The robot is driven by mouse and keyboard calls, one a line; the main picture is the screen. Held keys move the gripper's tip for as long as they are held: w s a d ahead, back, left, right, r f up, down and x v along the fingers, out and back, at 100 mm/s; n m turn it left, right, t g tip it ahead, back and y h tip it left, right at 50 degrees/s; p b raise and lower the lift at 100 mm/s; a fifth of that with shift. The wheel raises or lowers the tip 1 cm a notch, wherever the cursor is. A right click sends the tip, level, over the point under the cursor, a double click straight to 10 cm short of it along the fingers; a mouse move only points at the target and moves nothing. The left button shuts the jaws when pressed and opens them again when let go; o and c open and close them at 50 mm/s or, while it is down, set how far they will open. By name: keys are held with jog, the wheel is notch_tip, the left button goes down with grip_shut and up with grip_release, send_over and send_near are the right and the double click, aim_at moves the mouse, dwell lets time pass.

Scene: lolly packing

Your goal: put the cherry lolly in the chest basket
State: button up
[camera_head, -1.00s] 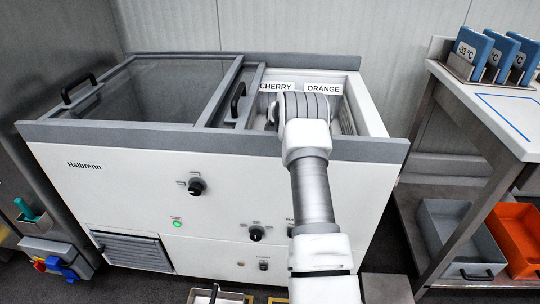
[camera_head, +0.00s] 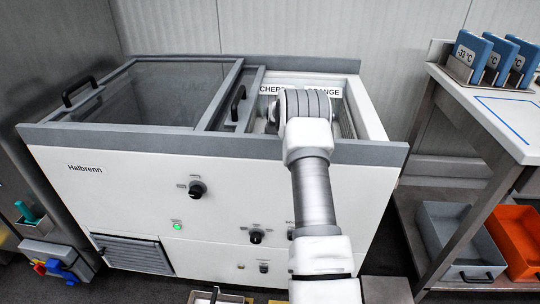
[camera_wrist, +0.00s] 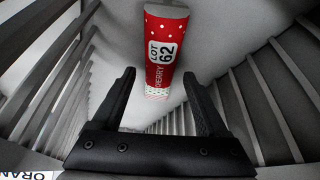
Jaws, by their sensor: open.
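The cherry lolly (camera_wrist: 164,50) is a red and white wrapper marked "CHERRY LOT 62" in the wrist view. It stands out beyond the fingertips, roughly in line with the gap between them. My gripper (camera_wrist: 163,76) is open and empty, with its two dark fingers apart. Slatted basket walls (camera_wrist: 255,95) run down both sides of the wrist view. In the head view my arm reaches into the open right part of the chest freezer (camera_head: 230,210), and my gripper is hidden there. The CHERRY label (camera_head: 270,90) is partly covered by my arm.
The chest's glass lid (camera_head: 150,90) covers the left part. A steel bench (camera_head: 500,110) with blue cold packs (camera_head: 472,50) stands at right. Below it are a grey bin (camera_head: 455,235) and an orange bin (camera_head: 518,235).

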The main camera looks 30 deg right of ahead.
jog(key=p+v, duration=0.2)
jog(key=v, duration=0.8)
jog(key=shift+r, duration=0.3)
jog(key=shift+s, duration=0.1)
